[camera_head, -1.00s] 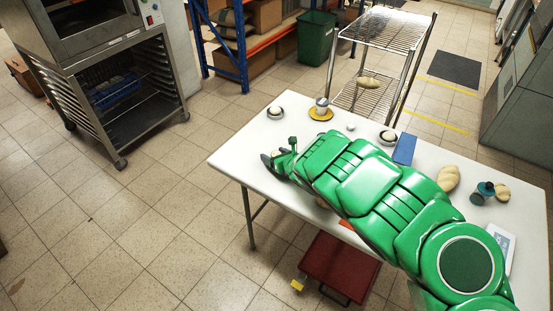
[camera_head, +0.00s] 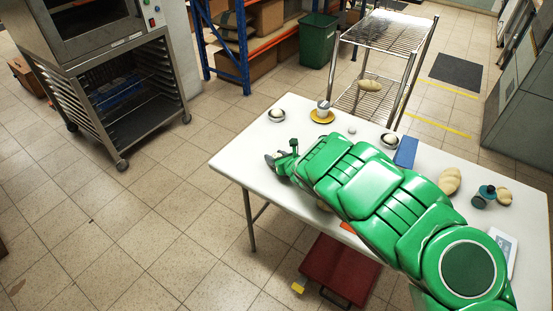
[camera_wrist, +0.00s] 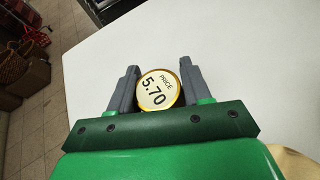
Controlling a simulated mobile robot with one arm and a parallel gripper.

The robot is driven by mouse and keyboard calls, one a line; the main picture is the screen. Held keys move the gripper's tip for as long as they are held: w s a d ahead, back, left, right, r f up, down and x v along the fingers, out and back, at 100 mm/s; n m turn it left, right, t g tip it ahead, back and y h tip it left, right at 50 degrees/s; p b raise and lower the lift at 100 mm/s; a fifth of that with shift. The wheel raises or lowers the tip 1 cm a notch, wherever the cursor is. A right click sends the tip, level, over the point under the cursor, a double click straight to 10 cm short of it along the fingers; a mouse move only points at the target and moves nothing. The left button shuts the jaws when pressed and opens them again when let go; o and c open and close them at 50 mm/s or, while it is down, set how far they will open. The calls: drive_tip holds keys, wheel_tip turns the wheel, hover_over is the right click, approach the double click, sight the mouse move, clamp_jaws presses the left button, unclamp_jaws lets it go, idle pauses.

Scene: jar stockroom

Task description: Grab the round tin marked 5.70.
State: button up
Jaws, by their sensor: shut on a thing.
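The round tin (camera_wrist: 158,90) shows in the wrist view with a pale yellow top that reads "PRICE 5.70". It sits between the two grey fingers of my gripper (camera_wrist: 157,88), and the gripper is shut on it. In the head view my gripper (camera_head: 277,160) is at the left end of the white table (camera_head: 235,160), low over its top. The tin cannot be made out in the head view. I cannot tell whether it touches the table.
A yellow saucer with a cup (camera_head: 322,111), two bowls (camera_head: 277,115) (camera_head: 389,140), a blue block (camera_head: 406,151), bread (camera_head: 450,181) and a teal object (camera_head: 483,197) are on the table. A wire rack (camera_head: 395,35) stands behind. A red box (camera_head: 338,270) is below.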

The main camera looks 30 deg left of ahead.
sight(276, 155)
drive_tip(key=shift+r, duration=1.4)
drive_tip(key=shift+s+r, duration=0.15)
drive_tip(key=shift+r, duration=0.15)
drive_tip(key=s+d+r, duration=0.9)
drive_tip(key=shift+s+d+r, duration=0.3)
drive_tip(key=shift+s+d, duration=0.05)
drive_tip(key=shift+d, duration=0.05)
